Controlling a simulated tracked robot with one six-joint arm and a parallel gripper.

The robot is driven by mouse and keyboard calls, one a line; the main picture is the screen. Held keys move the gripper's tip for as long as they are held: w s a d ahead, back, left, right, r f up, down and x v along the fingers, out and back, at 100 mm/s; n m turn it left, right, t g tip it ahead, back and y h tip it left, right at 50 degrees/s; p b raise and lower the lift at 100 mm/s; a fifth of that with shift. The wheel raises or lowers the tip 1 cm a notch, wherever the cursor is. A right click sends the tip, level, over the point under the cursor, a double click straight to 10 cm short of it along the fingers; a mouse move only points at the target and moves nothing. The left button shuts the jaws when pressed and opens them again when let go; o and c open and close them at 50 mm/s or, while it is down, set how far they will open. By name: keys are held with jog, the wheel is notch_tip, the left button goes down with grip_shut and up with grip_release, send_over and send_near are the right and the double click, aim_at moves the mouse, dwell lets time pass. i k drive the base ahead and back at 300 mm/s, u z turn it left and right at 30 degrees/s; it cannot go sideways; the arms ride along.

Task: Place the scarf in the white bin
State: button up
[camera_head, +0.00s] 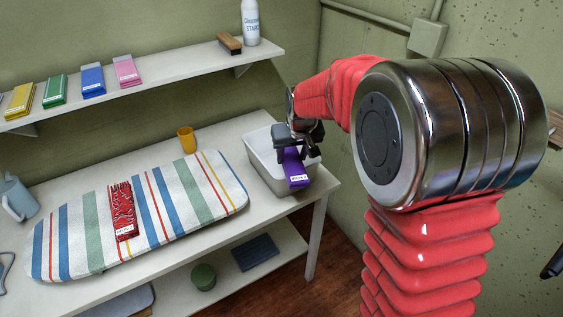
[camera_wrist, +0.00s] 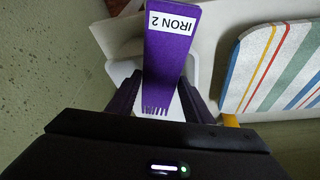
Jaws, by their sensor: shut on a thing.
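A purple fringed scarf (camera_head: 293,168) with a white label is held in my gripper (camera_head: 290,150). In the wrist view the scarf (camera_wrist: 168,55) reads "IRON 2", and my gripper (camera_wrist: 160,98) is shut on its fringed end. The white bin (camera_head: 262,176) stands at the right end of the table. The scarf hangs over the bin's right part, its labelled end near the front right rim. I cannot tell whether it touches the rim. The bin (camera_wrist: 119,72) is partly hidden behind the scarf in the wrist view. A red fringed scarf (camera_head: 123,208) lies on the striped ironing board.
The ironing board (camera_head: 178,206) fills the table left of the bin. A yellow cup (camera_head: 187,139) stands behind the board. A wall shelf (camera_head: 165,72) above holds folded coloured cloths, a brush (camera_head: 230,43) and a starch bottle (camera_head: 250,22). A wall is close on the right.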

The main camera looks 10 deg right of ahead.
aim_at(280, 171)
jog(key=i, duration=0.8)
jog(key=u, duration=1.5)
jog(key=k, duration=0.6)
jog(key=z, duration=0.2)
jog(key=i, duration=0.15)
jog(key=u, duration=0.05)
